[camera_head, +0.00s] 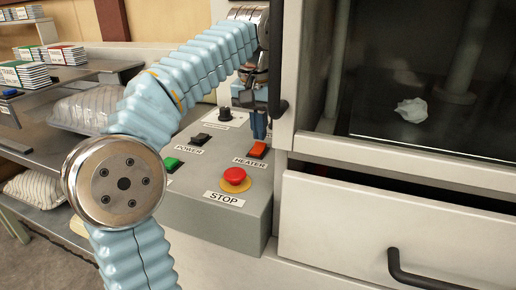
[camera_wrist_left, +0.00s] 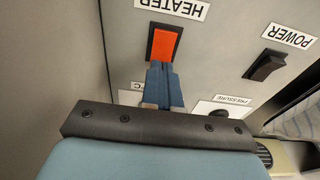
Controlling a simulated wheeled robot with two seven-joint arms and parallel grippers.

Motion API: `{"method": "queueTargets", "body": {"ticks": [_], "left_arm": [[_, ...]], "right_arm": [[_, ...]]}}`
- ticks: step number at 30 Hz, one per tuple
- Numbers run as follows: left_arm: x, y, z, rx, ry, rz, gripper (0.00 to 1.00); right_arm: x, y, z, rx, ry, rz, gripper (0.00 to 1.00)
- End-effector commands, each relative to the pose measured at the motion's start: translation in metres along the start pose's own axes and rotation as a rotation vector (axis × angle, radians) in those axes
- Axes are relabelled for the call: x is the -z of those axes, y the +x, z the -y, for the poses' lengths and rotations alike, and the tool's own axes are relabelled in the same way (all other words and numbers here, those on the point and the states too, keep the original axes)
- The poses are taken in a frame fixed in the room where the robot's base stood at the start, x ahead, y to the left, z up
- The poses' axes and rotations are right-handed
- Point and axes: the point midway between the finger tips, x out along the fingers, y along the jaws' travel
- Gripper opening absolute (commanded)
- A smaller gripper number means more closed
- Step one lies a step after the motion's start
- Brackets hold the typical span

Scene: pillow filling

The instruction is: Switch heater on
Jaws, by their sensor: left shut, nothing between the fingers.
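The heater switch (camera_head: 258,149) is an orange-red rocker on the grey control panel (camera_head: 195,205), beside its HEATER label. In the left wrist view the heater switch (camera_wrist_left: 164,43) sits straight past my fingertips. My left gripper (camera_head: 260,136) is shut and empty, pointing down just above the switch. In the left wrist view the blue fingertips (camera_wrist_left: 160,66) reach the switch's near edge; I cannot tell whether they touch it. My right gripper is not in view.
A black POWER switch (camera_head: 200,139), a green button (camera_head: 172,164), a dark knob (camera_head: 226,114) and a red STOP button (camera_head: 235,176) share the panel. The machine's glass window (camera_head: 420,80) and a drawer (camera_head: 390,235) are at right. Shelves with pillows (camera_head: 90,106) stand at left.

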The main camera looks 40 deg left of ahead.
Motion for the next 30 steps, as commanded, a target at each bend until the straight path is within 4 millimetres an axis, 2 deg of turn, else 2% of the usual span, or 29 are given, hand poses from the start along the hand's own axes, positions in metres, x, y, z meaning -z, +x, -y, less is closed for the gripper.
{"method": "queueTargets", "body": {"ticks": [30], "left_arm": [[-0.002, 0.016, 0.000, 0.000, 0.000, 0.000, 0.00]], "right_arm": [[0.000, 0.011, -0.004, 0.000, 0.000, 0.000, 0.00]]}}
